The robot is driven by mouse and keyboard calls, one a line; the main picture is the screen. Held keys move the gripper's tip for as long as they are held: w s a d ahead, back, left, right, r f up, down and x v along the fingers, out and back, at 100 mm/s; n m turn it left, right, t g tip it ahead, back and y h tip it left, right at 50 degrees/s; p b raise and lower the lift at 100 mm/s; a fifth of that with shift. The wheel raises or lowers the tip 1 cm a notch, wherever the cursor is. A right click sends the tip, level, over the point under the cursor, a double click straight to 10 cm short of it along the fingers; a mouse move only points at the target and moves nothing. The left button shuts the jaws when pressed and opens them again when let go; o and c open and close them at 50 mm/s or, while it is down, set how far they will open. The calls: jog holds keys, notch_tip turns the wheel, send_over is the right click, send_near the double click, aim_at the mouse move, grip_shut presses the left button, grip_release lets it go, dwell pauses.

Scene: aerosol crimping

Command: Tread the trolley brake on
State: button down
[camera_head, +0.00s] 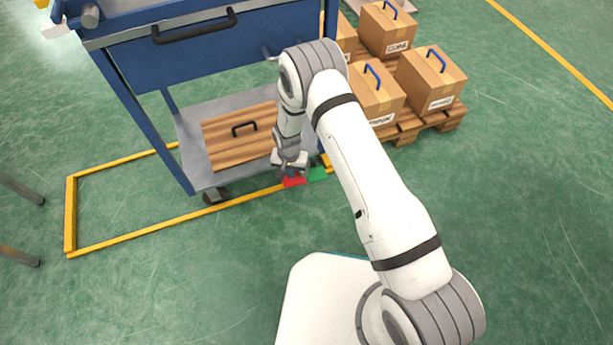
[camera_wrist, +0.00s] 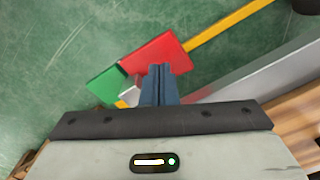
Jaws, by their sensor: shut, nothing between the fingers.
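The blue trolley (camera_head: 225,48) stands on the green floor, with a grey lower shelf (camera_head: 190,135). At its lower right corner are a red pedal (camera_head: 294,182) and a green pedal (camera_head: 317,174), side by side. My gripper (camera_head: 291,174) points down at the red pedal, with its fingers closed and empty. In the wrist view the blue fingertips (camera_wrist: 160,70) overlap the near edge of the red pedal (camera_wrist: 155,50); I cannot tell whether they touch it. The green pedal (camera_wrist: 103,84) lies to the left there, clear of the fingers.
A wooden board with a black handle (camera_head: 225,145) lies on the lower shelf. A yellow frame (camera_head: 130,240) on the floor runs around the trolley's foot. A caster (camera_head: 216,195) shows beneath the shelf. Cardboard boxes (camera_head: 430,75) stand on a pallet at right. Floor in front is clear.

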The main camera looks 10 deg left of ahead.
jog(key=shift+f, duration=0.2)
dwell(0.3)
jog(key=shift+f+b, duration=1.2)
jog(key=shift+f, duration=0.2)
jog(key=shift+r+p, duration=2.5)
jog(key=shift+r, duration=1.6)
